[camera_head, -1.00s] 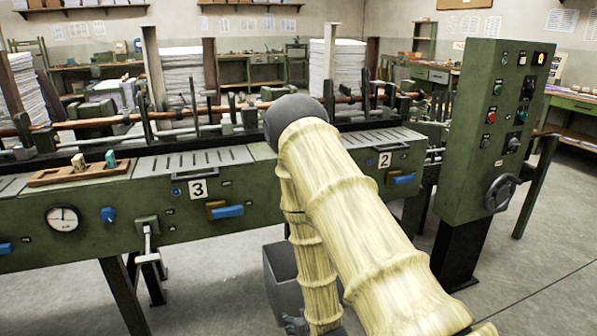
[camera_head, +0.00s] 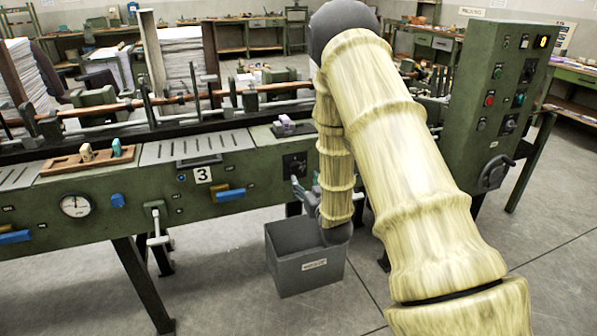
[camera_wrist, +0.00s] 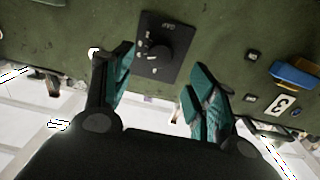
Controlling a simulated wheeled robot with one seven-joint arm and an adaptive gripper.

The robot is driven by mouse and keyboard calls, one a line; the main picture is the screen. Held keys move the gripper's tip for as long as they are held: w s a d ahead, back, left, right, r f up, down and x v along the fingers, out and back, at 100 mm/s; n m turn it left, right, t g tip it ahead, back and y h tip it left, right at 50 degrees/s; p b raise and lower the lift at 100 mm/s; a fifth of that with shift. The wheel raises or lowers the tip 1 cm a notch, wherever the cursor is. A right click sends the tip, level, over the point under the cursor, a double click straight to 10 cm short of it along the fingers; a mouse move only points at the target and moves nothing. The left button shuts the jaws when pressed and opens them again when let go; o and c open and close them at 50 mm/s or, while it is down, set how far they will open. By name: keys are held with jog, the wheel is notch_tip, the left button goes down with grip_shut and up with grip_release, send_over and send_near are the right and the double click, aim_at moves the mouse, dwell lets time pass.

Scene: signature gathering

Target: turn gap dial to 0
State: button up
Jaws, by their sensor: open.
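The dial (camera_wrist: 160,52) is a round black knob on a dark square plate with small pale markings, set in the green machine front. In the wrist view it lies just ahead of my open fingers, between their tips and apart from them. Its markings are too small to read. In the head view, a dark plate (camera_head: 294,164) shows right of the number 3 label, beside my forearm. My gripper (camera_wrist: 160,72) is open and empty, with teal finger pads. In the head view my gripper (camera_head: 300,190) is small and partly hidden by my arm.
A blue handle (camera_wrist: 293,75) and the number 3 label (camera_wrist: 282,104) are on the same front. A grey bin (camera_head: 308,272) stands on the floor below my gripper. A grey lever (camera_head: 157,228) sticks out farther left. A tall control cabinet (camera_head: 495,115) stands at right.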

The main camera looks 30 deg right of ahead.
aim_at(297, 170)
jog(key=x, duration=0.7)
jog(key=shift+w, duration=0.15)
jog(key=c, duration=1)
